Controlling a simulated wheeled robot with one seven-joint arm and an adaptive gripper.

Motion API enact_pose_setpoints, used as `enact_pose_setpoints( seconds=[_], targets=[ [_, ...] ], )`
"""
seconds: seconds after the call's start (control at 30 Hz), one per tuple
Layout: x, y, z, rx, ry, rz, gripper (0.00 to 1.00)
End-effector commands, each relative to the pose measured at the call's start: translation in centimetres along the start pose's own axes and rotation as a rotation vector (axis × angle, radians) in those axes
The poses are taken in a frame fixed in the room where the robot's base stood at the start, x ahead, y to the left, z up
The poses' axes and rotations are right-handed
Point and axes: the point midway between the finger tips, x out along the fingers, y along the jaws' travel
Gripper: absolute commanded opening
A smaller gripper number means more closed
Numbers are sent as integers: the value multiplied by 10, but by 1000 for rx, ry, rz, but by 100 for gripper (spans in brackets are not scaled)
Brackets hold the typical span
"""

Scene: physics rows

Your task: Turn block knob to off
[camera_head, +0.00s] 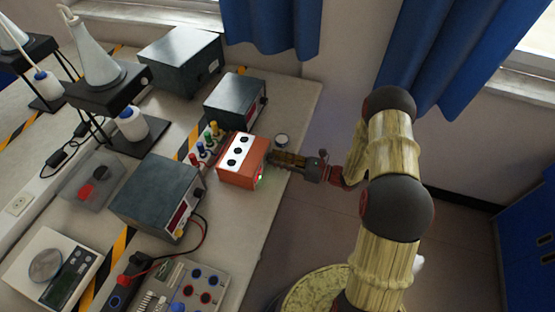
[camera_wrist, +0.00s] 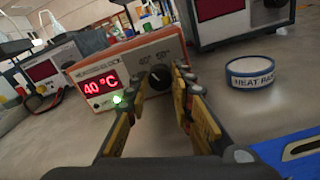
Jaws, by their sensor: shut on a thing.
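The orange heating block (camera_head: 236,179) stands on the bench, its white top with several dark round holes. In the wrist view its front panel (camera_wrist: 110,68) shows a red "40 °C" display and a lit green light. In the head view my gripper (camera_head: 271,158) reaches the block from the right; the knob is hidden there.
Grey instrument boxes stand behind (camera_head: 235,100) and in front (camera_head: 157,197) of the block. Several coloured-capped tubes are close on its left. Free floor lies right of the bench edge.

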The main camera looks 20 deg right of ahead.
Motion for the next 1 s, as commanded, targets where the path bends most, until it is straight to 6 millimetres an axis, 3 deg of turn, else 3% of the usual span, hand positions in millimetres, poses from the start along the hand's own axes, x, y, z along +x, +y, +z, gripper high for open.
enact_pose_setpoints(
  seconds=[0.37, 1.0],
  targets=[
    [0, 0, -1, -146, 0, -1, 0],
    [0, 0, -2, -688, 0, -1, 0]
  ],
)
